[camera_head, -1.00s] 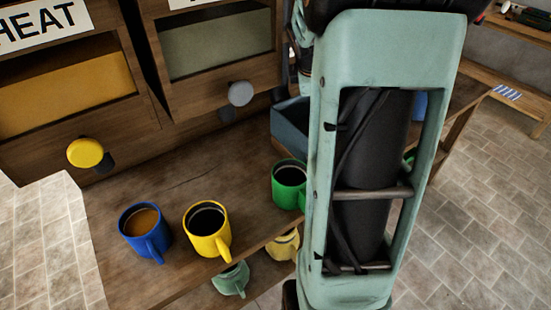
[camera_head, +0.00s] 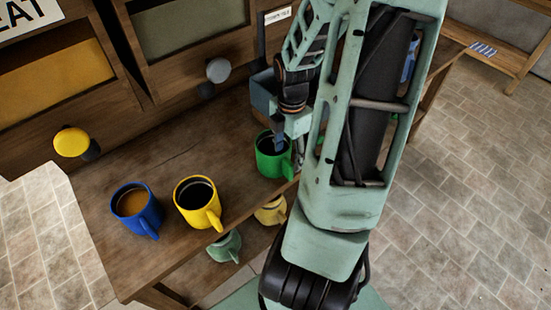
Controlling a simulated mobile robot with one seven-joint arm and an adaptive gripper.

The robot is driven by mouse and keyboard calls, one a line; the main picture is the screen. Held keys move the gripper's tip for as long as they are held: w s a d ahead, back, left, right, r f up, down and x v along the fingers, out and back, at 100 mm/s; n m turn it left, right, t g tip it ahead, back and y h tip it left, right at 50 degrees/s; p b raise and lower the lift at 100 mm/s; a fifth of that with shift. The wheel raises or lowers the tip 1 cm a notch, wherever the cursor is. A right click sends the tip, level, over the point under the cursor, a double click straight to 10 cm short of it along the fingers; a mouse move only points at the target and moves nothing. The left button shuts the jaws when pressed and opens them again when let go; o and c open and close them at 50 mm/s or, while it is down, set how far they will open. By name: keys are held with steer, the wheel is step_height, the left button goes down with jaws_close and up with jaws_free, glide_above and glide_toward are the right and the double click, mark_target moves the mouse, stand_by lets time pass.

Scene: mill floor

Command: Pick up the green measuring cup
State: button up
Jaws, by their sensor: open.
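The green measuring cup (camera_head: 268,162) is a bright green, mug-like cup with a dark inside. It stands upright on the wooden bench, right of the yellow and blue cups. My gripper (camera_head: 283,146) points down at the cup's right rim. Its jaws are open, and a dark finger overlaps the cup's opening in the picture. I cannot tell whether the finger is inside the cup or touches it. The gripper hides part of the cup's right side.
A yellow cup (camera_head: 190,206) and a blue cup (camera_head: 128,204) stand left on the bench (camera_head: 150,180). A pale green mug (camera_head: 224,248) and a pale yellow one (camera_head: 272,211) are lower, beyond the bench's front edge. A dark blue-grey bin (camera_head: 262,92) stands behind the green cup.

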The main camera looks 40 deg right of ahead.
mark_target(288, 167)
step_height(288, 167, down, 7)
steer(key=shift+r+b, duration=0.1)
steer(key=shift+b, duration=0.45)
jaws_close()
